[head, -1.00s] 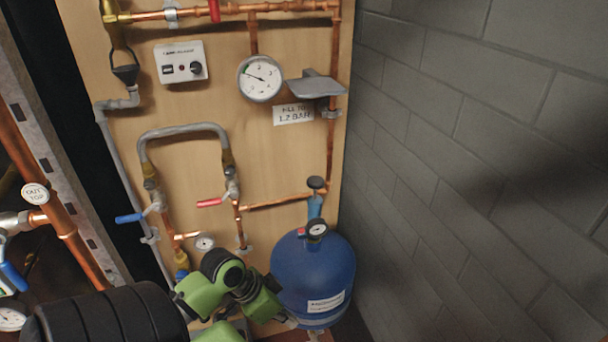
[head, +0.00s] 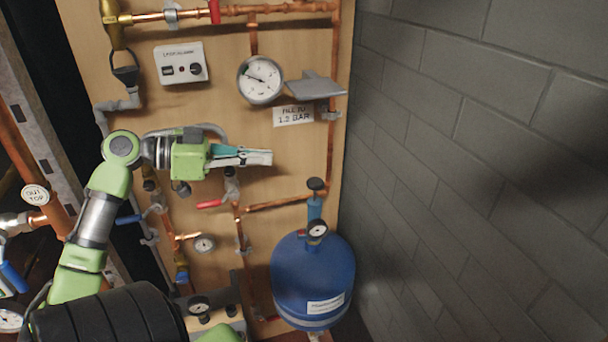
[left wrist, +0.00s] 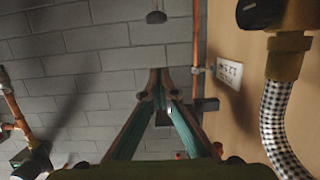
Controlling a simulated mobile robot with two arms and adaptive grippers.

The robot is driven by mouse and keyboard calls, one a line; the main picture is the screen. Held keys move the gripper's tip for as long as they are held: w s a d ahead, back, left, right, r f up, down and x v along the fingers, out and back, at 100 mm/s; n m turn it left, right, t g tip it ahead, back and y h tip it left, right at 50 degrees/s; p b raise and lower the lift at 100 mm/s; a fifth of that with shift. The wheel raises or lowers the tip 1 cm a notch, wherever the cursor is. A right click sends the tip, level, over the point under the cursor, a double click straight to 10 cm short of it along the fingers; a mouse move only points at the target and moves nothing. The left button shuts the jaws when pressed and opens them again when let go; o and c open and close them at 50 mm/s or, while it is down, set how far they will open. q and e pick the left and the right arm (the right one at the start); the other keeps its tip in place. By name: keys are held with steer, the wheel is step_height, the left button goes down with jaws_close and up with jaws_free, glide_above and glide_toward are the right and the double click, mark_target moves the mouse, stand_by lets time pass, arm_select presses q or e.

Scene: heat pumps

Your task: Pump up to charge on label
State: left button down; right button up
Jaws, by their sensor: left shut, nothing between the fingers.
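My right gripper is out of view.
A large gauge (head: 261,79) and a grey shelf (head: 316,88) are on the board above my gripper. A braided hose (left wrist: 275,120) is close in the wrist view. The block wall (head: 480,190) bounds the right.

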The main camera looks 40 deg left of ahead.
arm_select(q)
steer(key=p, duration=0.3)
glide_above(315, 190)
steer(key=s+a, duration=0.1)
steer(key=a, duration=0.2)
step_height(315, 190, down, 2)
step_height(315, 190, down, 5)
steer(key=shift+w+d+r+p, duration=0.1)
steer(key=shift+d+r+p, duration=0.05)
steer(key=shift+p, duration=0.65)
